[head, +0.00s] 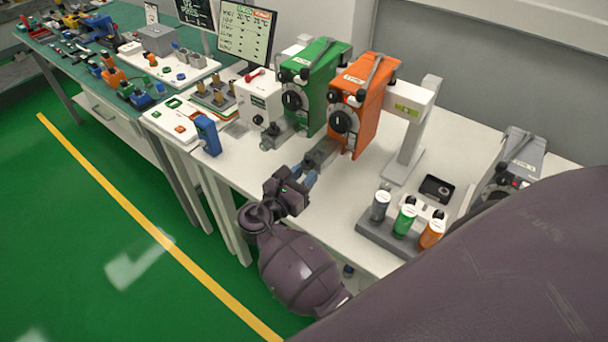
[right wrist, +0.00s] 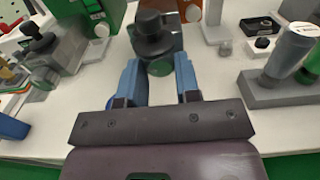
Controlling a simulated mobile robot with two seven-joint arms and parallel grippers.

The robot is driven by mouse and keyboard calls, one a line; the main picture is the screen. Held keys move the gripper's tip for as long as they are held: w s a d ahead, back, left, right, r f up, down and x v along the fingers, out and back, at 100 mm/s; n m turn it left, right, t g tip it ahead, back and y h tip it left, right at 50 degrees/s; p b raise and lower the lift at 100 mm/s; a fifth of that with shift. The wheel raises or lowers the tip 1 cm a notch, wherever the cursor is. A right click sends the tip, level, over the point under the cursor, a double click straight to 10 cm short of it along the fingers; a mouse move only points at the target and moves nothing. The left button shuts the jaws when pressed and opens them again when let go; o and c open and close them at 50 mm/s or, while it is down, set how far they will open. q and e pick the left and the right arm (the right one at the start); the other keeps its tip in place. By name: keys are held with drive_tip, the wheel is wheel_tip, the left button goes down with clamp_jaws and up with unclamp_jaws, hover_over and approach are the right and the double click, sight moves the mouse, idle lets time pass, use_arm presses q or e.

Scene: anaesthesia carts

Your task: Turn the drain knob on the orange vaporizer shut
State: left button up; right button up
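The orange vaporizer (head: 368,108) stands upright on the white table, with a dark dial on its front. A grey block (head: 322,153) juts from its lower front. In the right wrist view this block carries a black knob (right wrist: 155,40) on top and a small grey-green round knob (right wrist: 160,67), apparently the drain knob, on its near face. My right gripper (head: 309,172) is in front of the block. Its blue fingers (right wrist: 157,72) are apart on either side of the round knob, with visible gaps. Whether the knob is turned open or shut cannot be seen. My left gripper is out of view.
The green vaporizer (head: 318,88) stands close to the left, with its own protruding block (right wrist: 62,62). A rack (head: 372,236) with grey, green and orange-labelled bottles stands to the right. A blue device (head: 208,135) is near the table's left front edge.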

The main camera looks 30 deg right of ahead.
drive_tip(key=c, duration=0.4)
drive_tip(key=shift+m, duration=0.7)
drive_tip(key=o, duration=1)
drive_tip(key=shift+c, duration=0.2)
